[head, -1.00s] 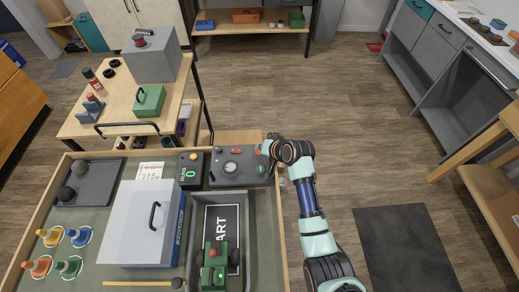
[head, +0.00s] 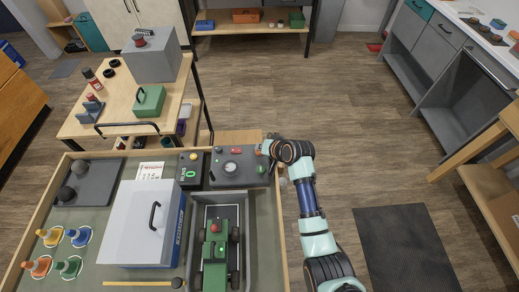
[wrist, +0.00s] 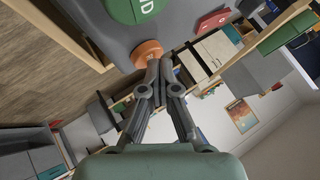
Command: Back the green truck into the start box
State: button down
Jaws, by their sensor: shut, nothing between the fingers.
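The green truck (head: 215,262) is in the grey-walled start box (head: 250,265) in the head view. It stands over the dark start panel, whose lettering is now hidden, and a small green light shows on it. The grey control box (head: 222,180) is beyond the start box. My gripper (head: 266,150) is at that box's far right corner. In the wrist view my gripper (wrist: 160,64) is shut and empty, its tips at an orange knob (wrist: 146,50) on the box; they look touching. A green button (wrist: 128,8) shows at the top.
A counter (head: 189,171) reading 0 stands left of the control box. A white lidded case (head: 130,235) with a black handle is left of the start box. Several coloured cones (head: 70,265) stand further left. The floor right of the table is clear around a dark mat (head: 405,250).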

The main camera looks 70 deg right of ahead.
dwell(0.8)
jog(key=shift+r+p, duration=0.9)
jog(key=shift+p, duration=0.1)
notch_tip(320, 180, up, 5)
jog(key=p, duration=0.5)
jog(key=shift+r, duration=0.1)
